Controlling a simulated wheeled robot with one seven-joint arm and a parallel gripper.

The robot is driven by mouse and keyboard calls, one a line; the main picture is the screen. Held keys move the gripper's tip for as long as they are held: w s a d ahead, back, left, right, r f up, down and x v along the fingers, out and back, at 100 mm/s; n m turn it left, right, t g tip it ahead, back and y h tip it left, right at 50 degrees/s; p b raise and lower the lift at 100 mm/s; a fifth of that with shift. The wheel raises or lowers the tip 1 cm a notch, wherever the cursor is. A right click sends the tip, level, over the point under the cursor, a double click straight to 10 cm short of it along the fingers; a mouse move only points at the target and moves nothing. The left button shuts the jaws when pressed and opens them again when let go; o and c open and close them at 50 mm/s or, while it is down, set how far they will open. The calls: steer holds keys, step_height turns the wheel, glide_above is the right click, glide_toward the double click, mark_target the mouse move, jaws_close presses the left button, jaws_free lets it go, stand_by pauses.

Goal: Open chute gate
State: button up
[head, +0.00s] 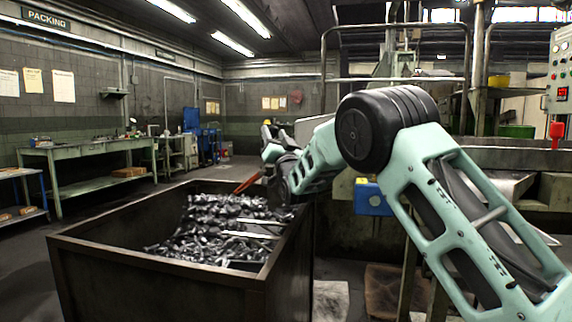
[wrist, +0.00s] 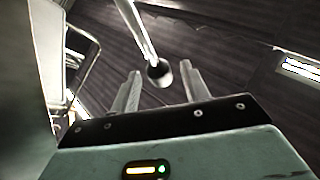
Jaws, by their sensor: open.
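My gripper (wrist: 161,69) is open, with one pale finger on each side of the knob in the picture. A gap shows between the knob and each finger. I cannot tell whether the knob is at the same depth as the fingertips. In the head view, my arm reaches left above the bin and its links hide much of the gripper and the lever. I cannot make out the chute gate itself.
A dark metal bin (head: 160,262) full of loose metal parts (head: 215,228) stands below my arm. A machine with a tubular rail (head: 395,28) and a blue box (head: 371,197) is behind my arm. A control panel (head: 561,70) is at far right.

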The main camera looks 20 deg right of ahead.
steer(key=v, duration=1.3)
steer(key=shift+s+f+b, duration=0.25)
steer(key=shift+s+b, duration=0.1)
steer(key=shift+b, duration=0.05)
